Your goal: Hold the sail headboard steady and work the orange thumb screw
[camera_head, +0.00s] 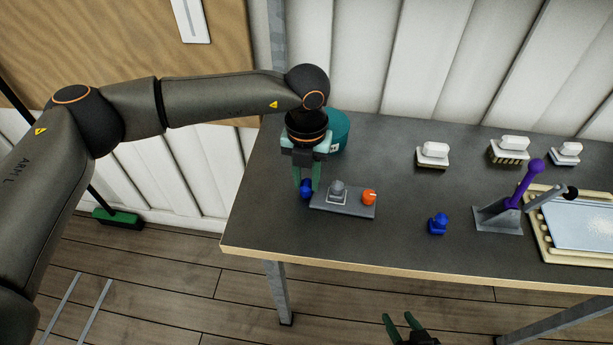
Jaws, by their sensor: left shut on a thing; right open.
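The sail headboard (324,205) looks like a flat grey plate lying near the table's front left. The orange thumb screw (369,197) stands at its right end, with a pale mark on top. A grey knob (338,188) stands at its middle, and a blue knob (306,190) is at its left end. My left gripper (307,184) points down and is shut at this left end, around the blue knob; the exact contact is partly hidden. My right gripper (402,318) is open and empty, low in the picture in front of the table, away from the headboard.
A loose blue piece (438,224) lies right of the headboard. A grey stand with a purple-handled lever (525,183) and a cream tray (541,228) are at right. Several white-topped brushes (432,153) stand behind. A teal canister (339,130) is behind my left gripper.

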